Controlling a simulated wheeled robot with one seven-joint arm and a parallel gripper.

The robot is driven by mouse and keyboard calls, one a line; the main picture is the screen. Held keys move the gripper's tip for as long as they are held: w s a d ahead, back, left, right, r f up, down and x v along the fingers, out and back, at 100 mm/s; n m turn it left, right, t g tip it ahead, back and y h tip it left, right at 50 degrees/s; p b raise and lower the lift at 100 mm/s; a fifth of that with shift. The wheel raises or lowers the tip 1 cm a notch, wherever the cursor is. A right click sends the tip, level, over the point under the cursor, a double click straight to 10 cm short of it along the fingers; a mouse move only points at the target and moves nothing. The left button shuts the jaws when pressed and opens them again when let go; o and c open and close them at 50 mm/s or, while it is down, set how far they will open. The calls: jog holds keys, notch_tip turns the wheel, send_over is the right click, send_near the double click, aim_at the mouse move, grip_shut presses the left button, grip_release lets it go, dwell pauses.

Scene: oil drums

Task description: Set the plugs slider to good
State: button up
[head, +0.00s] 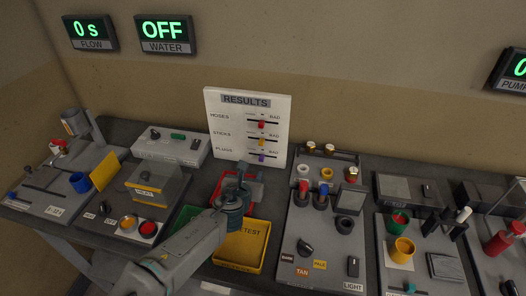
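BAD is printed at the right end of the row; I cannot read a label at the left end. My gripper (241,169) is in front of and below the board, just left of and below the purple knob. Its fingers are small and partly hidden by my wrist, so I cannot tell whether they are open or touch anything.
The red knob (261,124) and yellow knob (262,141) sit above the purple one. A yellow RETEST tray (240,266) and a green tray (183,219) lie under my arm.

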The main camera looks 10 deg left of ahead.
aim_at(261, 159)
jog(key=p+x, duration=0.3)
jog(key=x, duration=1)
jog(key=shift+w, duration=0.2)
grip_shut()
jog(key=a+b, duration=0.1)
jog(key=a, duration=0.2)
jog(key=shift+a+f+b, duration=0.15)
jog(key=shift+a+b, duration=0.05)
jog(key=shift+b, duration=0.2)
jog(key=shift+a, duration=0.5)
